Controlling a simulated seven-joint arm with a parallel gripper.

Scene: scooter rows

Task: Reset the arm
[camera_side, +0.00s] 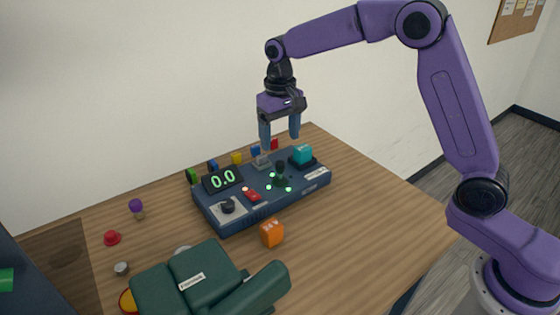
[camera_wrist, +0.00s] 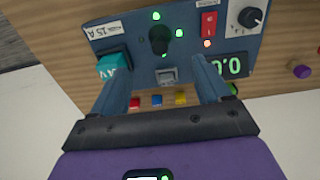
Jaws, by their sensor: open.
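My gripper (camera_side: 280,134) is open and empty, pointing down above the back edge of a dark blue control panel (camera_side: 292,196). In the wrist view its two fingers (camera_wrist: 166,92) stand apart on either side of a small grey switch (camera_wrist: 167,76) on the panel. The switch also shows in the side view (camera_side: 261,162), just below the fingers.
Several coloured blocks stand behind the panel, including a yellow one (camera_side: 237,158). A green padded case (camera_side: 205,278) lies at the front left. A red knob (camera_side: 112,238) and a purple-topped peg (camera_side: 136,206) stand left. The table's right side is clear.

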